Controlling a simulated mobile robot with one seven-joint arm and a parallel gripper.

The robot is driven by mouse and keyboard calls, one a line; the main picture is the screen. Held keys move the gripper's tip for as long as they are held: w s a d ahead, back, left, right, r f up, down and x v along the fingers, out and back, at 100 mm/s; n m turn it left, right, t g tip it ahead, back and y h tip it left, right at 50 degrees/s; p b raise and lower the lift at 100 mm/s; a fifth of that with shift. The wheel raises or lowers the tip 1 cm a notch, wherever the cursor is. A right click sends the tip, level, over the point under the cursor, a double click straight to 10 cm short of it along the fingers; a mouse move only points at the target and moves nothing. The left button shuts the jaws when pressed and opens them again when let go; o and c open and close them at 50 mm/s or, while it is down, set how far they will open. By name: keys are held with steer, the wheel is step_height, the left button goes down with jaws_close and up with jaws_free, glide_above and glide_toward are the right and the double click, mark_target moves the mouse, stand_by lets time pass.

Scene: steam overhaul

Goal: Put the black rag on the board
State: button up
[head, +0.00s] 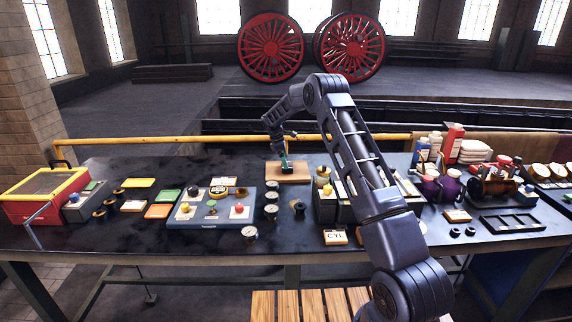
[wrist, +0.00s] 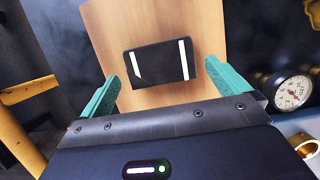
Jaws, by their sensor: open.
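The black rag (wrist: 160,63), a folded dark rectangle with two white stripes, lies on the light wooden board (wrist: 201,20) in the wrist view. The board's edges show on both sides of the rag. In the head view the board (head: 297,178) lies at the table's back middle, under my gripper (head: 285,160). My gripper is open, with its teal fingers spread to either side of the rag and apart from it. The rag is hard to make out in the head view, with my gripper in front of it.
A grey-blue tray (head: 183,222) with small parts stands left of the board. A round gauge (head: 249,232) lies in front, and another gauge (wrist: 293,91) shows right of the board in the wrist view. A yellow rail (head: 200,139) runs behind the table. Dark bins stand to the right.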

steer(key=v, duration=0.8)
steer(key=s+d+r+m+y, duration=0.1)
steer(key=s+d+r+m, duration=0.1)
steer(key=s+d+r, duration=0.45)
steer(key=s+d+r+m, duration=0.2)
steer(key=s+r, duration=0.2)
steer(key=r, duration=0.6)
steer(key=s+d+r+m+t+y, duration=0.1)
steer(key=s+d+r+m, duration=0.1)
steer(key=s+d+r, duration=0.45)
steer(key=s+d+r+m+t, duration=0.1)
steer(key=s+d+r+m, duration=0.2)
steer(key=s, duration=0.6)
steer(key=s+d+m+t, duration=0.1)
steer(key=s+d+m, duration=0.15)
steer(key=s, duration=0.65)
steer(key=s+d+m, duration=0.2)
steer(key=s+d, duration=0.2)
steer(key=s, duration=0.5)
steer(key=s+d+f+m, duration=0.1)
steer(key=s+f+m, duration=0.1)
steer(key=s, duration=0.6)
steer(key=s+d+f+m+t+y, duration=0.1)
steer(key=s+f, duration=0.3)
steer(key=s, duration=0.4)
steer(key=shift+m+t, duration=0.3)
steer(key=shift+m, duration=0.45)
